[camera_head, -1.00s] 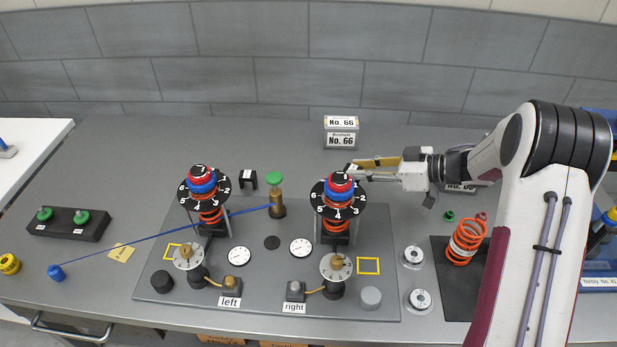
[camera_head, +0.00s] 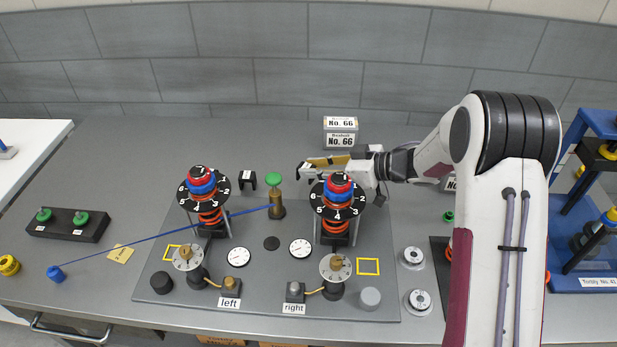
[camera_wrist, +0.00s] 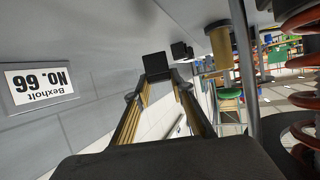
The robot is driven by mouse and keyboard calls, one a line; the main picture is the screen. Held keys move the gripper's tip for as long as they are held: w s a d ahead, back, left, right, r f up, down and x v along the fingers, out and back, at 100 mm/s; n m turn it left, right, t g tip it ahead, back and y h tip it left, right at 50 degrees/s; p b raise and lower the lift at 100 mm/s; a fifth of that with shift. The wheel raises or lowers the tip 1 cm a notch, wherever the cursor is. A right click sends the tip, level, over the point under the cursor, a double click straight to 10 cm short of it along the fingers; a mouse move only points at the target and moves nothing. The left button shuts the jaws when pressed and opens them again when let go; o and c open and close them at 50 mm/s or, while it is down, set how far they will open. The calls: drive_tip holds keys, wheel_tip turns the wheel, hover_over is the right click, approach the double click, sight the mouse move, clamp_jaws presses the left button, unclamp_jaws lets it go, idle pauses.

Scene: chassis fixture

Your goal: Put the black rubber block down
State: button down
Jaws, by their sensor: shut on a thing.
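My gripper (camera_head: 312,166) is shut on the black rubber block (camera_head: 304,170) and holds it in the air behind the right spring stand. In the wrist view the black block (camera_wrist: 156,65) sits between the two fingertips. A similar small black block (camera_head: 247,181) with a white label stands at the back, left of the green-topped brass post (camera_head: 277,200). The gap between the held block and the surface below is hard to judge.
The right spring stand (camera_head: 337,200) is close in front of my gripper; the left stand (camera_head: 205,200) is farther left. A blue cord (camera_head: 160,238) runs from the post to the left. The No. 66 sign (camera_head: 340,132) stands behind. The back left of the bench is clear.

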sight(312, 182)
drive_tip(key=shift+a, duration=0.65)
drive_tip(key=shift+a+f, duration=0.1)
drive_tip(key=shift+f, duration=1.65)
drive_tip(key=shift+f, duration=0.1)
drive_tip(key=c, duration=1.7)
unclamp_jaws()
drive_tip(key=shift+s+d+r, duration=0.1)
drive_tip(key=shift+d+r, duration=0.15)
drive_tip(key=shift+d, duration=0.2)
drive_tip(key=v, duration=1.1)
